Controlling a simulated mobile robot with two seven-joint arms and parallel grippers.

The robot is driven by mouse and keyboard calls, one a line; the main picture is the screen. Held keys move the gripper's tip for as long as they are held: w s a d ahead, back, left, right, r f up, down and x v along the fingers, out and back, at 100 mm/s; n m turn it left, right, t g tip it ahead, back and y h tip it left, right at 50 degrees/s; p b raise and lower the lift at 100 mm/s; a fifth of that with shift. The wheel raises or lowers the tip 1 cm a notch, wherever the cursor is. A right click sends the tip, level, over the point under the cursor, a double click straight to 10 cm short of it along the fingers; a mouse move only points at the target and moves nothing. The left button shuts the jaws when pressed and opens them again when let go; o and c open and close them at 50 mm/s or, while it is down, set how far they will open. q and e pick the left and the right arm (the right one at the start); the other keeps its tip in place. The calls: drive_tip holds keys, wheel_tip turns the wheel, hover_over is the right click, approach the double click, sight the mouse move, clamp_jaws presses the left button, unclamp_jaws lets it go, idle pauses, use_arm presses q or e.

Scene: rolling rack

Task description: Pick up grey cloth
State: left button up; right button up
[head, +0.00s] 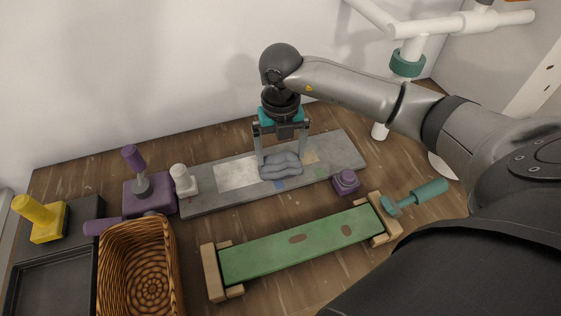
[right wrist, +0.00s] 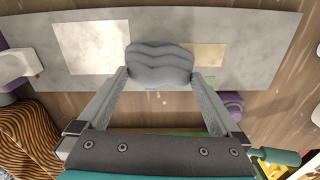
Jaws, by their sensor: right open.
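The grey cloth (head: 281,168) lies as a folded, lumpy bundle on the grey board at the back of the table. In the right wrist view the cloth (right wrist: 160,63) lies just beyond and between the fingertips. My right gripper (head: 281,156) points down over the cloth with its fingers spread, one at each side of it. The right gripper also shows in the right wrist view (right wrist: 160,80), open with nothing clamped between the fingers. Whether the fingertips touch the cloth I cannot tell. My left gripper is not in view.
The grey board (head: 215,201) carries pale and coloured patches. A purple knob (head: 346,181) and a green bench (head: 300,246) with wooden ends stand in front. A teal-handled tool (head: 428,192) is at right. A wicker basket (head: 168,255), black tray (head: 50,285), and white item (head: 183,180) are left.

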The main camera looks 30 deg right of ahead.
sight(280, 155)
drive_tip(key=shift+f, duration=0.95)
drive_tip(key=shift+r, duration=0.1)
drive_tip(key=c, duration=1.2)
wheel_tip(280, 155, up, 20)
drive_tip(key=shift+p, duration=1.15)
drive_tip(key=shift+c, duration=0.2)
drive_tip(key=o, duration=1)
drive_tip(key=c, duration=0.6)
